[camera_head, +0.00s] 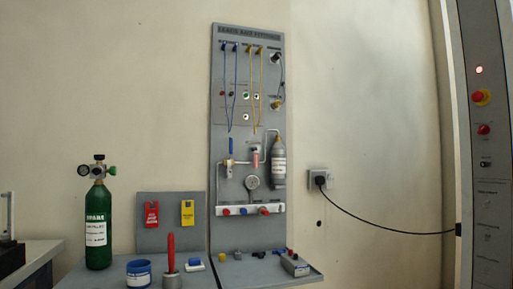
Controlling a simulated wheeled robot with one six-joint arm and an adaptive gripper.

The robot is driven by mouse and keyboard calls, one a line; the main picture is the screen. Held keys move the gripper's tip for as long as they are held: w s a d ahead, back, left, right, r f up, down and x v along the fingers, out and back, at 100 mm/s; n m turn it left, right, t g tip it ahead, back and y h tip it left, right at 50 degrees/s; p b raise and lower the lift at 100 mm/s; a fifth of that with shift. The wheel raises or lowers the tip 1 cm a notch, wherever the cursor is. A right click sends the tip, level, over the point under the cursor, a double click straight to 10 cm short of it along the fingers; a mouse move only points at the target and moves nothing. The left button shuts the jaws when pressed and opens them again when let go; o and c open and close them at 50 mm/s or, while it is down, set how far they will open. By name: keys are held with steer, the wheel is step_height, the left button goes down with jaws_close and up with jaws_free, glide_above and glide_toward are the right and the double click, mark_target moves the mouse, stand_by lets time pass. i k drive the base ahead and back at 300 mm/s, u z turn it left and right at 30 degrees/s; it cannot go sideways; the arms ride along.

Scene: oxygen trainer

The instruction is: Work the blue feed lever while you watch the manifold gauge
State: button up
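The blue feed lever (231,145) stands upright on the piping at the left of the grey panel. My gripper is not in view, and nothing is seen touching the lever.
A grey cylinder (279,166) hangs right of the gauge. A green SPARE bottle (97,225), a blue cup (138,272) and a red-handled tool (171,252) stand at the lower left. A wall socket (320,181) has a black cable going right to a control cabinet (484,150).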

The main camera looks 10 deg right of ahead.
mark_target(231, 139)
steer(key=z, duration=0.45)
steer(key=k, duration=0.95)
steer(key=u, duration=0.4)
steer(key=i, duration=0.65)
steer(key=u, duration=0.7)
steer(key=i, duration=0.65)
steer(key=z, duration=0.15)
